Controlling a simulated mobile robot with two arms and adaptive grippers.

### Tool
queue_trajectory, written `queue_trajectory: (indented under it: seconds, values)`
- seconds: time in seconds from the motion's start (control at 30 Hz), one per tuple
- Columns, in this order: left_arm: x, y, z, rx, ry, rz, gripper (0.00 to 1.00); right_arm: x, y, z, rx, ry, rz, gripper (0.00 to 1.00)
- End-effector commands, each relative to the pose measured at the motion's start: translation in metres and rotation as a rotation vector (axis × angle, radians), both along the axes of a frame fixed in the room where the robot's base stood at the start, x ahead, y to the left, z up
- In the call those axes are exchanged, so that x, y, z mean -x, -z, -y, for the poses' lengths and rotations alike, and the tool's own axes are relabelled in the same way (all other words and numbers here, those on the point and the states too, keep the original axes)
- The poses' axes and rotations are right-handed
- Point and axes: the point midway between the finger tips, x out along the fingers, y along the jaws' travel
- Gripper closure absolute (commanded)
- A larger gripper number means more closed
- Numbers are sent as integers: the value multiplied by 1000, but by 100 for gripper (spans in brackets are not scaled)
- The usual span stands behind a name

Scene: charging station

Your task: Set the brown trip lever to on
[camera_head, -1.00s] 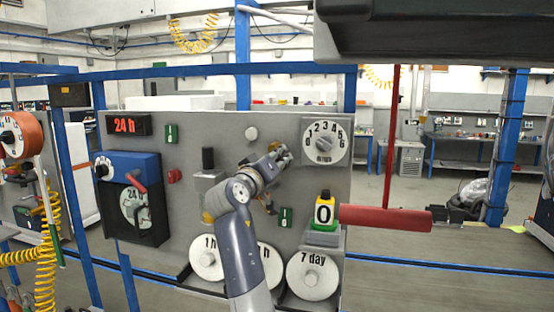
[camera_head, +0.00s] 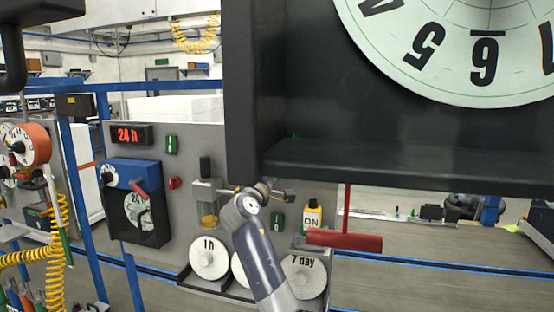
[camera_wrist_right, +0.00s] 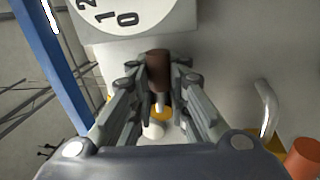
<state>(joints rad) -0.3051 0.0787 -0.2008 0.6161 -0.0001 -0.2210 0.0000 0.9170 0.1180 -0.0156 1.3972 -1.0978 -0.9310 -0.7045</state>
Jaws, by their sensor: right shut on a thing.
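The brown trip lever (camera_wrist_right: 158,70) shows in the right wrist view as a short brown cylinder between my right gripper's fingertips (camera_wrist_right: 158,82), which are shut on it. In the head view my right arm rises from the bottom to the right gripper (camera_head: 282,193) at the grey panel (camera_head: 180,240). The lever cannot be made out there, and a big dark box covers the panel above. A yellow indicator (camera_head: 312,217) below and right of the gripper reads ON.
The dark box (camera_head: 380,165) with a huge numbered dial (camera_head: 470,75) fills the upper right. A red bar (camera_head: 345,240) hangs right of the indicator. A white dial (camera_wrist_right: 130,15) and an orange-red cylinder (camera_wrist_right: 302,157) show in the wrist view.

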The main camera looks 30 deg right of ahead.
Motion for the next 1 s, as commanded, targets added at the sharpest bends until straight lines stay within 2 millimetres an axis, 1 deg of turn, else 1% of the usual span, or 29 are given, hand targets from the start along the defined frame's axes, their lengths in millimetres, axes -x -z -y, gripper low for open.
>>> queue_trajectory:
  seconds: [0.03,0.23,0.37,0.77,0.8,0.87,0.9,1.0]
  values:
    - [-2,-5,0,-1,0,2,100,-1,1,-1,12,1,-24,100]
    - [-8,-10,0,1,0,12,100,-1,2,-1,49,1,-70,100]
    - [-11,-12,0,2,-1,16,100,-1,3,-1,59,1,-83,100]
    - [-10,-11,-1,0,-1,14,100,-2,4,-1,62,1,-88,100]
    - [-10,-11,-1,0,-1,14,100,-2,4,-1,61,1,-87,78]
    - [-9,-11,-1,0,-1,14,100,-2,3,-1,61,1,-85,64]
    - [-9,-11,-1,0,-1,13,100,-1,3,-1,62,1,-85,63]
    - [-8,-11,-1,0,-1,11,100,-1,1,-1,62,1,-82,63]
